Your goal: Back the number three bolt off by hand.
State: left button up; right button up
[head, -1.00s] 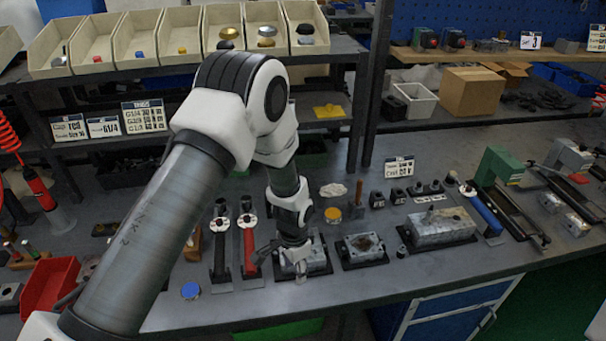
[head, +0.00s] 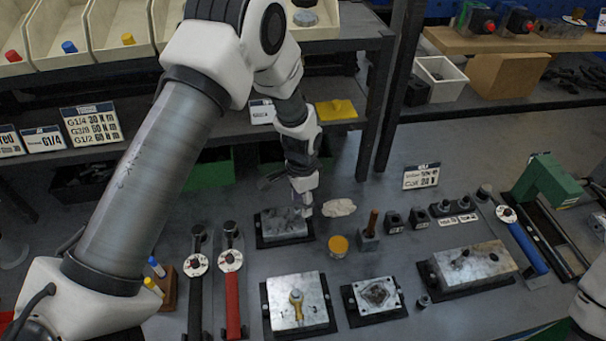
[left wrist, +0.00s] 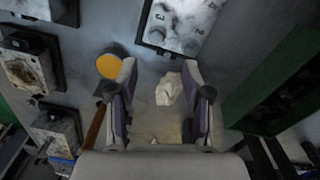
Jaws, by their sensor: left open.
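A grey block (head: 283,226) on a black base sits at the back of the bench in the head view. It shows at the top of the left wrist view (left wrist: 181,24), with dark round spots and small marks; one at its left looks like a 3. Single bolts are hard to make out. My left gripper (head: 304,203) hangs over the block's back right corner. In the left wrist view the open gripper (left wrist: 160,66) has nothing gripped; a crumpled white cloth (left wrist: 169,89) lies beyond its fingers. My right gripper is out of view.
A yellow-topped round tin (head: 338,245) stands right of the block. In front are a block with a brass piece (head: 297,303) and a smaller open block (head: 378,295). Two torque-type wrenches, one red-handled (head: 232,285), lie at left. Shelves stand behind.

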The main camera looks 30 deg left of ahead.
aim_at(302, 223)
pick_arm(q)
jog(key=shift+w+a+f, duration=0.15)
jog(key=shift+w+a, duration=0.1)
jog(key=shift+w, duration=0.05)
jog(key=shift+s+d+f, duration=0.15)
jog(key=shift+s, duration=0.1)
jog(key=shift+s+d+f+p, duration=0.5)
jog(key=shift+s+f+p, duration=0.25)
jog(key=shift+f, duration=0.15)
jog(key=f, duration=0.3)
jog(key=w+f+p, duration=0.1)
jog(key=f, duration=0.1)
jog(key=shift+a, duration=0.4)
jog(key=shift+s+d+r, duration=0.15)
jog(key=shift+s+r, duration=0.05)
jog(key=shift+r, duration=0.15)
jog(key=c, duration=0.4)
grip_shut()
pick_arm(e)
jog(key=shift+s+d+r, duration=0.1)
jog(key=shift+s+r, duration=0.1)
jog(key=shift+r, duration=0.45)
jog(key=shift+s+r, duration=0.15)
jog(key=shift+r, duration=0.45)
